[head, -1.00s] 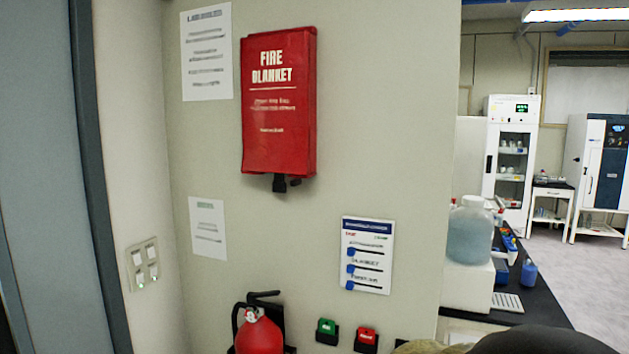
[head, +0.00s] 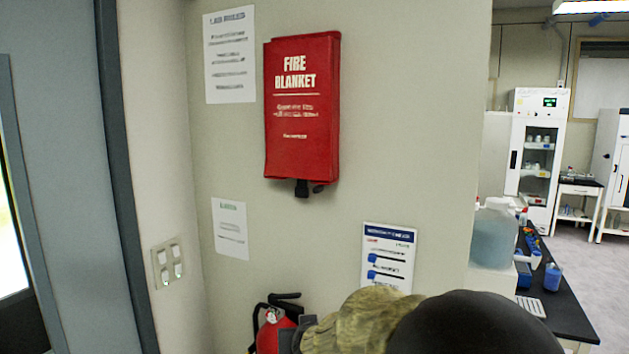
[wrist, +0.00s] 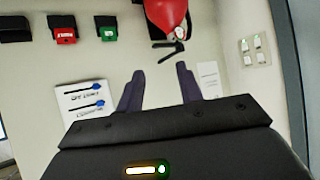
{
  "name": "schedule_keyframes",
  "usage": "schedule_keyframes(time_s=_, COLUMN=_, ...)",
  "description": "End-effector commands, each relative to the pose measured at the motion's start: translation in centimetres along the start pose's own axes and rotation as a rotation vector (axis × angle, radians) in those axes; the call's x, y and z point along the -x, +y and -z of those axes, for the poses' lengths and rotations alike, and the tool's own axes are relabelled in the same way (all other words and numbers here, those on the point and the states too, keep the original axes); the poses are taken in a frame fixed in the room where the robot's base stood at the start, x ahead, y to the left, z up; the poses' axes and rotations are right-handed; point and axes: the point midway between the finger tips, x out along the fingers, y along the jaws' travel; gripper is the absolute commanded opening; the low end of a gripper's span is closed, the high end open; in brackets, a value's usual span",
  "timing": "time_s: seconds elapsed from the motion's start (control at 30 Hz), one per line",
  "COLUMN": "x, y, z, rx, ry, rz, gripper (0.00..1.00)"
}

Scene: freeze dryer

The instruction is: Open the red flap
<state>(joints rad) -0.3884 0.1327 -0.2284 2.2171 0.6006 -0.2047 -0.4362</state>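A small red flap box (wrist: 62,29) with white lettering is on the wall, at the upper left of the wrist view, which is upside down. A similar green box (wrist: 106,28) is beside it. My gripper (wrist: 158,84) is open and empty, its two dark fingers well apart. The fingers point at the wall between the blue-marked notice and the fire extinguisher, apart from the red box. In the head view my arm hides both boxes, and my gripper is not clear there.
A red fire blanket pouch (head: 302,108) hangs above. A fire extinguisher (head: 276,333) stands out from the wall below it. Notices (head: 389,256) and a switch plate (head: 168,263) are on the wall.

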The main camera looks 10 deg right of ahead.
Motion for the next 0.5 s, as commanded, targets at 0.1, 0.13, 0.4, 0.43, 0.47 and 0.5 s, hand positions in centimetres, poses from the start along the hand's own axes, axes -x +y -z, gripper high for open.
schedule_keyframes(time_s=0.1, x=0.7, y=-2.0, z=8.9, rx=-0.013, ry=0.219, rz=-0.083, gripper=0.36)
schedule_keyframes(time_s=0.13, x=1.0, y=-2.3, z=10.7, rx=-0.018, ry=0.268, rz=-0.114, gripper=0.36)
schedule_keyframes(time_s=0.4, x=7.1, y=-4.6, z=22.3, rx=-0.1, ry=0.559, rz=-0.442, gripper=0.36)
schedule_keyframes(time_s=0.43, x=7.8, y=-4.9, z=22.9, rx=-0.11, ry=0.57, rz=-0.474, gripper=0.36)
schedule_keyframes(time_s=0.47, x=8.4, y=-5.0, z=23.3, rx=-0.119, ry=0.578, rz=-0.504, gripper=0.36)
schedule_keyframes(time_s=0.5, x=9.1, y=-5.2, z=23.6, rx=-0.129, ry=0.585, rz=-0.537, gripper=0.36)
